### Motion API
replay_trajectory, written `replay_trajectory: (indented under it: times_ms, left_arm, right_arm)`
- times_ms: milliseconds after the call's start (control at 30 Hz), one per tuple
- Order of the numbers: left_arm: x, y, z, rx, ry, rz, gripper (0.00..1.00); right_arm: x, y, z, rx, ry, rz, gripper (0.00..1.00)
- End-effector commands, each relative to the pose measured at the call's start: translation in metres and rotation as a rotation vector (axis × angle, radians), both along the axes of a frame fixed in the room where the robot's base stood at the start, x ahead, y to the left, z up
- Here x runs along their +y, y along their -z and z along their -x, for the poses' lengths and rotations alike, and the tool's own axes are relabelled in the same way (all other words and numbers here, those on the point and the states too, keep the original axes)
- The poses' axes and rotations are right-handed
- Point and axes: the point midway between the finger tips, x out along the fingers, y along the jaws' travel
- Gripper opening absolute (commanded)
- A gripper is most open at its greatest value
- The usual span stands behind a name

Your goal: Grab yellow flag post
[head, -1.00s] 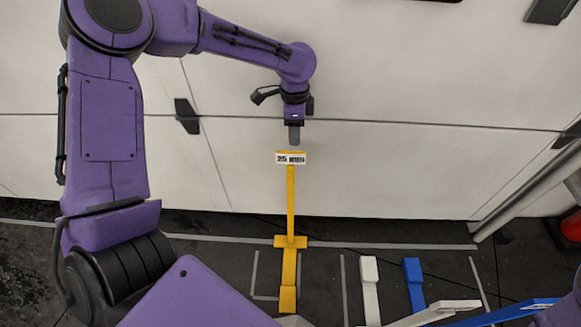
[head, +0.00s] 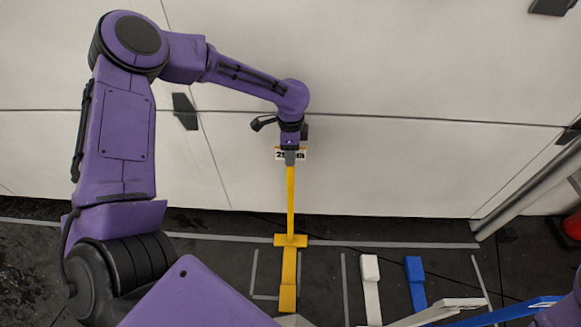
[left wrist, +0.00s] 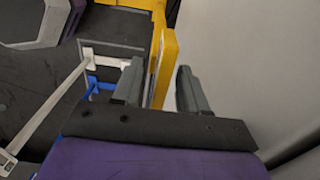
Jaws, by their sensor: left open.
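The yellow flag post (head: 291,200) stands upright on its yellow base on the dark floor, with a white label plate (head: 303,154) at its top. My left gripper (head: 290,158) is at the top of the post, in front of part of the plate. In the left wrist view the left gripper (left wrist: 160,88) is open, and the post's yellow top (left wrist: 167,55) with the plate lies between its two fingers. I cannot tell whether either finger touches it. My right gripper is not in view.
A white post (head: 371,290) and a blue post (head: 415,285) stand to the right of the yellow one. A large white panelled wall (head: 400,170) is behind. A grey metal pole (head: 525,195) slants at the right. Grey tape lines mark the floor.

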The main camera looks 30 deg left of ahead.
Motion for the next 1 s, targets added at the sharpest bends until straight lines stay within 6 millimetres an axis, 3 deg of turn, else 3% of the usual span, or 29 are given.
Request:
replay_trajectory:
  times_ms: [667, 733, 800, 1000]
  left_arm:
    - [0.0001, 0.0050, 0.0000, 0.000, 0.000, 0.000, 0.43]
    - [0.0001, 0.0050, 0.0000, 0.000, 0.000, 0.000, 0.26]
    - [0.0001, 0.0050, 0.0000, 0.000, 0.000, 0.000, 0.04]
    - [0.0001, 0.0049, 0.0000, 0.000, 0.000, 0.000, 0.00]
  right_arm:
    - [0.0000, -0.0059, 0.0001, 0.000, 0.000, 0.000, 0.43]
    - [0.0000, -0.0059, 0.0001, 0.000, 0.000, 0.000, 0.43]
    - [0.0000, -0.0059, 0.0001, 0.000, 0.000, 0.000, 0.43]
    - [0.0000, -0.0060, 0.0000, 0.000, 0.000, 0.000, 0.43]
